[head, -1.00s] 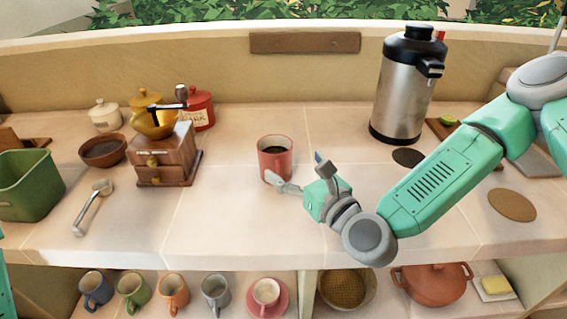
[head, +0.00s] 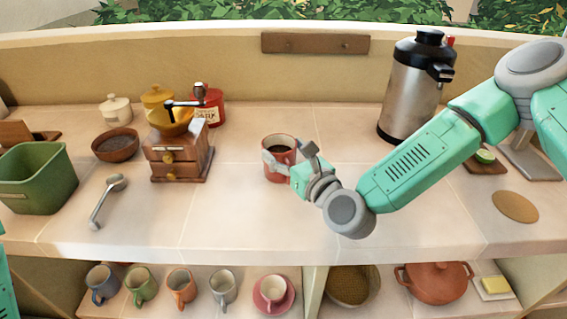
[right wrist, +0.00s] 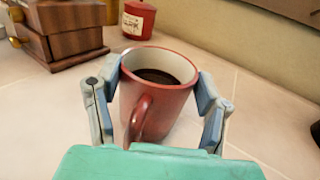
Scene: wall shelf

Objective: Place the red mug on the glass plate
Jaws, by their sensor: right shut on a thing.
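The red mug (head: 281,173) stands upright on the counter near the middle of the head view, with dark liquid inside. It also shows in the right wrist view (right wrist: 174,103), with its handle toward my wrist. My right gripper (head: 289,158) is shut on the mug, one finger on each side of its body, as the right wrist view (right wrist: 160,90) shows. The mug appears to rest on the counter. I cannot make out a glass plate in either view. Only a sliver of my left arm shows at the left edge; its gripper is out of view.
A wooden grinder (head: 178,160) stands left of the mug, near a red canister (head: 209,108). A steel flask (head: 411,95) stands back right. A ladle (head: 107,201) and green bin (head: 38,180) lie left. A cork disc (head: 515,206) is at right. Counter in front of the mug is clear.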

